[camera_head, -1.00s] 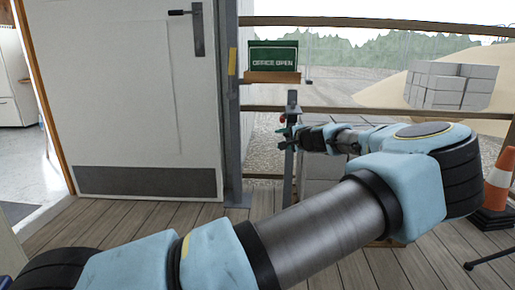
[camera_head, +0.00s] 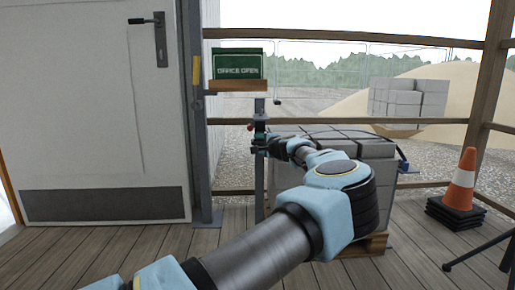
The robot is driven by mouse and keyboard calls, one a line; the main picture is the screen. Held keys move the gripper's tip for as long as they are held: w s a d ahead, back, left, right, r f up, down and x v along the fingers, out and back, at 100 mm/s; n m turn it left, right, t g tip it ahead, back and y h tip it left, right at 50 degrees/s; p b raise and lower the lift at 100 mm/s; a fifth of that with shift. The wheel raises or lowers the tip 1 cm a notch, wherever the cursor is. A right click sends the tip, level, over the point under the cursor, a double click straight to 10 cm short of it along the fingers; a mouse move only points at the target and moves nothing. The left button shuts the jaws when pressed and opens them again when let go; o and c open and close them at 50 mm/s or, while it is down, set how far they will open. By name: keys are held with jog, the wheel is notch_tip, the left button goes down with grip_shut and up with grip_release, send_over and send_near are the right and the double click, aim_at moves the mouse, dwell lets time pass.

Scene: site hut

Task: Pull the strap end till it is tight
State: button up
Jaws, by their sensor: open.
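My gripper (camera_head: 261,143) is at the end of my outstretched arm, small and dark, in front of a grey post (camera_head: 260,183). Its jaws are open, and I see nothing held between them. A stack of grey blocks (camera_head: 371,150) stands on a wooden pallet (camera_head: 374,246) to the right of the gripper, partly hidden by my arm. A thin dark band (camera_head: 385,139) runs over the top of the stack to its right edge; I cannot tell if it is the strap. No loose strap end can be made out.
A white door (camera_head: 90,100) with a dark handle is at the left. A green "OFFICE OPEN" sign (camera_head: 238,64) sits above the gripper. Wooden rails (camera_head: 450,127) run behind. Plank floor is clear at the front left.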

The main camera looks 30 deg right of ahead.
jog(key=shift+w, duration=0.4)
jog(key=shift+f, duration=0.1)
grip_shut()
jog(key=shift+f, duration=0.2)
dwell(0.9)
